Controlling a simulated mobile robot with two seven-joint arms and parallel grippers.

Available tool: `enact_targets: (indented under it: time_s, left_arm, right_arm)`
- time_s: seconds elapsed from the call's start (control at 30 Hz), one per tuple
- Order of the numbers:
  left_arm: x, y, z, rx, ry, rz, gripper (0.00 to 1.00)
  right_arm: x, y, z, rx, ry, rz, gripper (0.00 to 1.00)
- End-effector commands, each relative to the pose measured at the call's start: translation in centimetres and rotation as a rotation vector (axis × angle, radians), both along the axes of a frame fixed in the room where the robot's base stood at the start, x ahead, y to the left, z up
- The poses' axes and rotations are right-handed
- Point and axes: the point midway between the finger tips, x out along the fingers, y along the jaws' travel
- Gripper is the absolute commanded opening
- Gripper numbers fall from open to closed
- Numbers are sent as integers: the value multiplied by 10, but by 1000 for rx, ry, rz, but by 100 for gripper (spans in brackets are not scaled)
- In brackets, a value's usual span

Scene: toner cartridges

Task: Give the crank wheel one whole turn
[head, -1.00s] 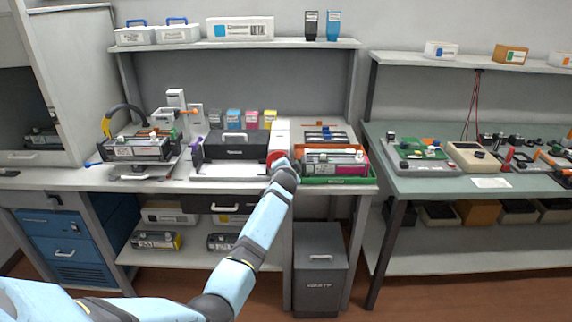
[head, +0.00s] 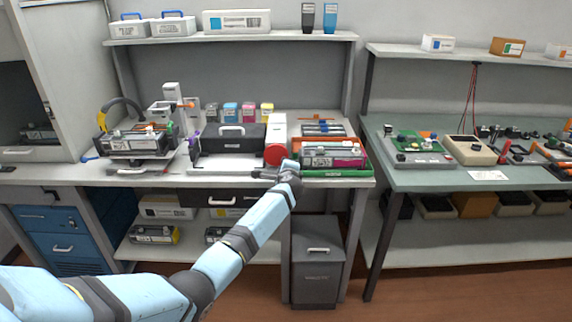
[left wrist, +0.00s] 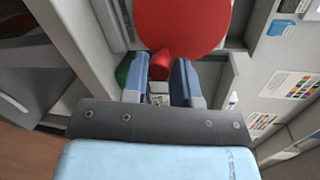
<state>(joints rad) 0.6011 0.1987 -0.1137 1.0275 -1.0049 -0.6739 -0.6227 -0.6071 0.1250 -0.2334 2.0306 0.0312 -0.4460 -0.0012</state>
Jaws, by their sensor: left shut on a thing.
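The crank wheel (head: 275,155) is a red disc on the right end of a black-and-white machine (head: 230,140) on the bench. It fills the top of the left wrist view (left wrist: 190,22), where a short red knob (left wrist: 160,66) sticks out from its face. My left gripper (left wrist: 158,80) is at the wheel, its two blue-grey fingers on either side of the knob, shut on it. In the head view the gripper is a dark bar just below the wheel, its fingertips hard to make out. How far the wheel is turned cannot be told. My right gripper is not in view.
A green tray (head: 338,173) with a cartridge stands close to the right of the wheel. Another cartridge stand (head: 135,142) is at the left. Small coloured toner boxes (head: 248,113) stand behind the machine. A dark bin (head: 318,275) stands below the bench.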

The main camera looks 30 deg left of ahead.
Motion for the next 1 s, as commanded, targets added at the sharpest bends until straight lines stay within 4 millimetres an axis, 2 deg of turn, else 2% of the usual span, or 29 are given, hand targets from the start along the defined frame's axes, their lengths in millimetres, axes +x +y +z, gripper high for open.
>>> enact_targets:
  time_s: [0.4, 0.9, 0.93, 1.0]
  left_arm:
    - [-2, 3, -6, 145, 91, 0, 3]
    - [-2, 3, -7, 160, 100, 1, 3]
    - [-2, 3, -7, 160, 100, 1, 29]
    - [-2, 3, -7, 160, 99, 0, 45]
  right_arm:
    - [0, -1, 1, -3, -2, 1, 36]
    - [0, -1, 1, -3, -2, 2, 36]
    - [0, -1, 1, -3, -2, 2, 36]
    - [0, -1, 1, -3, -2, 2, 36]
